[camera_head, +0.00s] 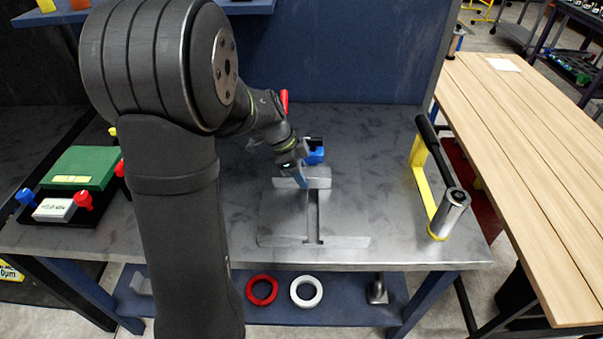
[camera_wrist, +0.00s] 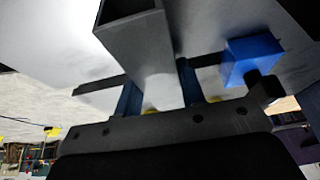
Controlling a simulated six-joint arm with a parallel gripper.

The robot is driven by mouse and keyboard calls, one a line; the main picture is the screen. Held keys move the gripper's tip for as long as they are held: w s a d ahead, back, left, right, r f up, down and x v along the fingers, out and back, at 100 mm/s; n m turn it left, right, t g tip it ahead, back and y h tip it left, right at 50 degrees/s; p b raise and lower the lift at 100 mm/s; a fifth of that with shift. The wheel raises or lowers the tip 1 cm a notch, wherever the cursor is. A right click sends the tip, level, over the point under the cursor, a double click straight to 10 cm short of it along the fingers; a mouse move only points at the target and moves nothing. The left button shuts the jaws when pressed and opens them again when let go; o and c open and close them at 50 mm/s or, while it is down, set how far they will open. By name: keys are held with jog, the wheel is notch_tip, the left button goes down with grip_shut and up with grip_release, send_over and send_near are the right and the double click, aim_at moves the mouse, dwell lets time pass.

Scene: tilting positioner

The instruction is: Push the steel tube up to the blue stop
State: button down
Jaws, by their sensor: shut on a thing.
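The steel tube (camera_wrist: 138,45) is a grey square hollow section. In the wrist view it runs from its open end at the top down between my two blue fingers. My gripper (camera_wrist: 158,90) is shut on it; its jaws also show in the head view (camera_head: 303,178), above the grey slotted plate (camera_head: 282,218). The blue stop (camera_wrist: 250,60) is a small block to the right of the tube in the wrist view, with one finger between them there. In the head view the stop (camera_head: 315,155) is just behind the gripper, partly hidden by my wrist.
A black tray with a green box (camera_head: 78,168) is at the left. The steel bench top (camera_head: 385,140) is clear between plate and tool. A wooden table (camera_head: 520,150) adjoins at right.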

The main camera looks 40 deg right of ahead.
jog(key=shift+w+d, duration=0.2)
jog(key=shift+s+a, duration=0.15)
jog(key=shift+s, duration=0.05)
dwell(1.8)
jog(key=shift+w, duration=0.15)
jog(key=shift+s+a, duration=0.1)
jog(key=shift+s, duration=0.1)
dwell(2.0)
jog(key=shift+w, duration=0.15)
jog(key=shift+w+d, duration=0.1)
jog(key=shift+d, duration=0.15)
jog(key=shift+s+a, duration=0.25)
